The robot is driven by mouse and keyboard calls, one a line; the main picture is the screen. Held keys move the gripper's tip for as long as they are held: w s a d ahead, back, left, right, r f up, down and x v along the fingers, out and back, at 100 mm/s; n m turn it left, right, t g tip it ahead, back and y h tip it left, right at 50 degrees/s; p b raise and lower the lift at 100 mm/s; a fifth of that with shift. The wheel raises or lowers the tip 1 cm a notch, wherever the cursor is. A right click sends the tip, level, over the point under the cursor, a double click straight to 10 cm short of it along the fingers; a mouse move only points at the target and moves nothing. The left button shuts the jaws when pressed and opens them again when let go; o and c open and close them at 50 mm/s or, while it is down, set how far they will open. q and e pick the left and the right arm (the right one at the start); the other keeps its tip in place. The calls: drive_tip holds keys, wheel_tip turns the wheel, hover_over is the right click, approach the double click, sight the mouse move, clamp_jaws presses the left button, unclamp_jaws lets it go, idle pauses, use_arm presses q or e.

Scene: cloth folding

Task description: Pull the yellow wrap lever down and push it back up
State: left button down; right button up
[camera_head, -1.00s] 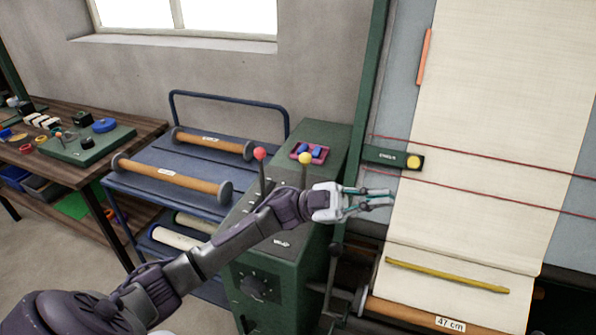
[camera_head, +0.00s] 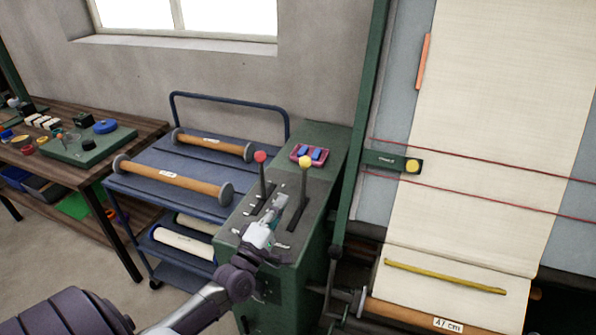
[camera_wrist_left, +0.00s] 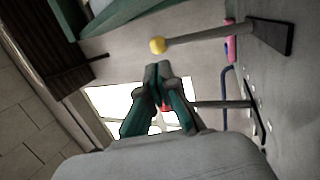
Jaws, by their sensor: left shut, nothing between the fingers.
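The yellow-knobbed lever (camera_head: 304,161) stands nearly upright in a dark slot on top of the green machine box (camera_head: 312,247). In the left wrist view its yellow knob (camera_wrist_left: 157,45) is just beyond my fingertips, with a visible gap, and its grey shaft runs right to the slot plate. My left gripper (camera_head: 268,225) is low over the front part of the box top, below and left of the yellow knob. In the left wrist view the left gripper (camera_wrist_left: 157,68) has its teal fingers together and empty. My right gripper is not in view.
A red-knobbed lever (camera_head: 261,157) stands left of the yellow one; my fingers partly hide it in the wrist view. A pink tray (camera_head: 293,156) with blue pieces sits behind. The cloth frame (camera_head: 357,150) is at right, a blue trolley (camera_head: 160,150) at left.

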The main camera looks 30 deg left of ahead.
sight(303, 167)
use_arm(q)
drive_tip(key=p+x, duration=0.2)
drive_tip(key=x, duration=0.7)
drive_tip(key=shift+w+p, duration=0.15)
drive_tip(key=shift+p, duration=0.2)
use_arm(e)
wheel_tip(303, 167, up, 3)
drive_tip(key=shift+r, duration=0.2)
